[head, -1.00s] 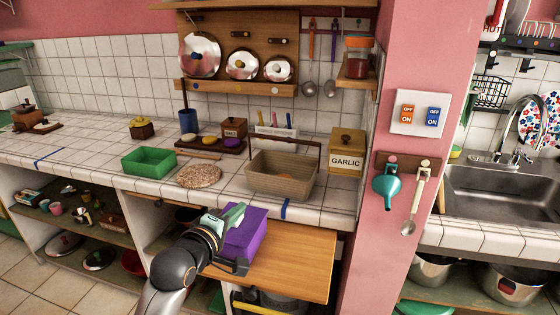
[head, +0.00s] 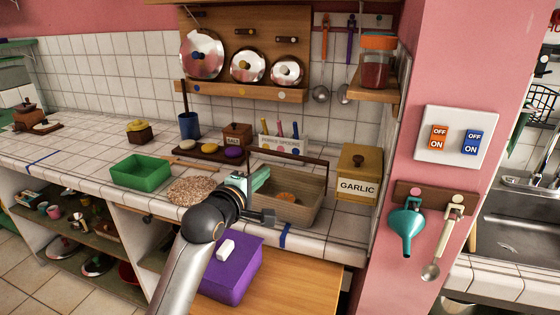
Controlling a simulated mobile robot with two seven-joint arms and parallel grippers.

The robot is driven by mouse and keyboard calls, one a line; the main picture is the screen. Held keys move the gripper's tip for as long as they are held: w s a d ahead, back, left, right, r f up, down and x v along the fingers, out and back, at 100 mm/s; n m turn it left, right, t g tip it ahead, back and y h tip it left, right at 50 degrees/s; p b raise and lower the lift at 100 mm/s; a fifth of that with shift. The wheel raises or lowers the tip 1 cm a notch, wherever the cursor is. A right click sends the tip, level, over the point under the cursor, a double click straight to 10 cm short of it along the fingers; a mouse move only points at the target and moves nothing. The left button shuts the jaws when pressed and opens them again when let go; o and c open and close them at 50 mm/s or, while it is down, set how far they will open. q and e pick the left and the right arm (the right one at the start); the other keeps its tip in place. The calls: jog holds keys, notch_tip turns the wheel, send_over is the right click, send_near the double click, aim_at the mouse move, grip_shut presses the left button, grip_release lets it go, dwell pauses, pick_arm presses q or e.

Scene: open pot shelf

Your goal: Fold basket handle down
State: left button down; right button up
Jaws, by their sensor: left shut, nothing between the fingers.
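The tan woven basket (head: 299,207) stands on the tiled counter near its front edge, with something orange inside. Its dark handle (head: 290,155) stands up and arches over the basket. My left gripper (head: 264,198) is at the basket's left front side, below the handle's top bar. It is shut and empty. It overlaps the basket's left end in the picture, and I cannot tell whether it touches it. My right gripper is not in view.
A garlic box (head: 358,174) stands right of the basket. A round cork-like mat (head: 192,190) and a green tray (head: 140,172) lie to the left. A purple box (head: 237,272) sits lower, on a wooden surface (head: 300,279). A pink pillar (head: 430,80) bounds the right.

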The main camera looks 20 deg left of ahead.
aim_at(284, 157)
pick_arm(q)
jog(key=w, duration=0.3)
jog(key=w+f, duration=0.1)
jog(key=w, duration=0.2)
jog(key=w+d, duration=0.1)
jog(key=w, duration=0.3)
jog(key=shift+f, duration=0.2)
jog(key=shift+w+r, duration=0.1)
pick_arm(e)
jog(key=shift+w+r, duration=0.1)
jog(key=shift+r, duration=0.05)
